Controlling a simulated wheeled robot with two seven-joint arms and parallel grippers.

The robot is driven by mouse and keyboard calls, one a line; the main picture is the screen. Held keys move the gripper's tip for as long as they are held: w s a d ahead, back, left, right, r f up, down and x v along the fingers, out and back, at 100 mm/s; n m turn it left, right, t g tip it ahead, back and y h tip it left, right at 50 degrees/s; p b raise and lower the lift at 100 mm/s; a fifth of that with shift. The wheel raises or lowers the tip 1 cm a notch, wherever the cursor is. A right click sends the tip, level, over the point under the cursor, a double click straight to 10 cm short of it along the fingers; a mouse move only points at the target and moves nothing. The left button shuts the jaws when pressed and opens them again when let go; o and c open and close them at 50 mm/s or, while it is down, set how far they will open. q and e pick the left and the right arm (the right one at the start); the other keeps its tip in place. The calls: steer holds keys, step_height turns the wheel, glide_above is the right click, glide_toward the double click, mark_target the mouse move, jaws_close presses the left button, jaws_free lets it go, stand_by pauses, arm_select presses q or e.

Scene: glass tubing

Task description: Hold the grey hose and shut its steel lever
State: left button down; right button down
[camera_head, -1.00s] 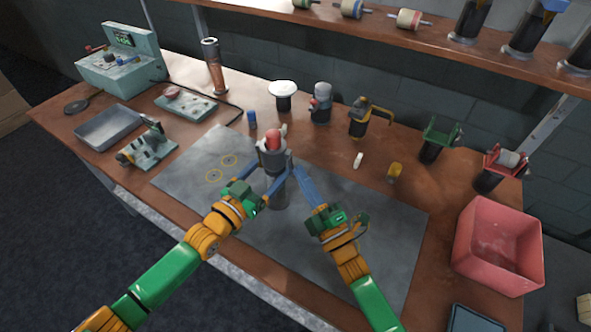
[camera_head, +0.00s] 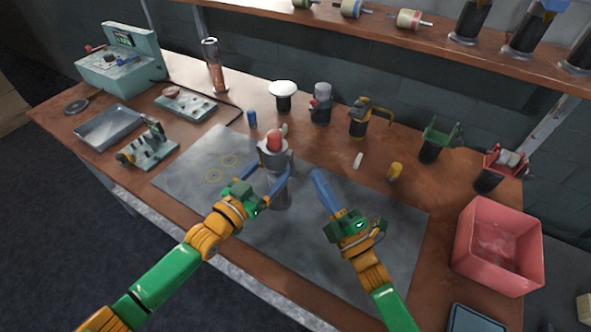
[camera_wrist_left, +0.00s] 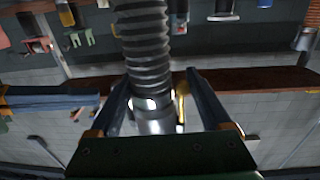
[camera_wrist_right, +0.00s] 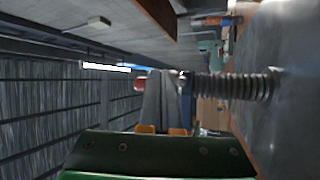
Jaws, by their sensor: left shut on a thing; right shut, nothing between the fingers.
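The grey hose (camera_head: 281,196) stands upright on the grey mat. It has a steel collar (camera_head: 272,158) and a red top (camera_head: 275,139). The right wrist view shows the hose (camera_wrist_right: 235,87) beyond my fingers. I cannot make out the steel lever's position.
The grey mat (camera_head: 375,222) is mostly bare. A pink bin (camera_head: 508,232) is at right; a grey tray (camera_head: 108,128) is at left.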

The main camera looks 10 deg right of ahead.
steer(key=d, duration=0.1)
steer(key=s+d, duration=0.1)
steer(key=d, duration=0.1)
steer(key=shift+s+r, duration=0.15)
steer(key=shift+s, duration=0.1)
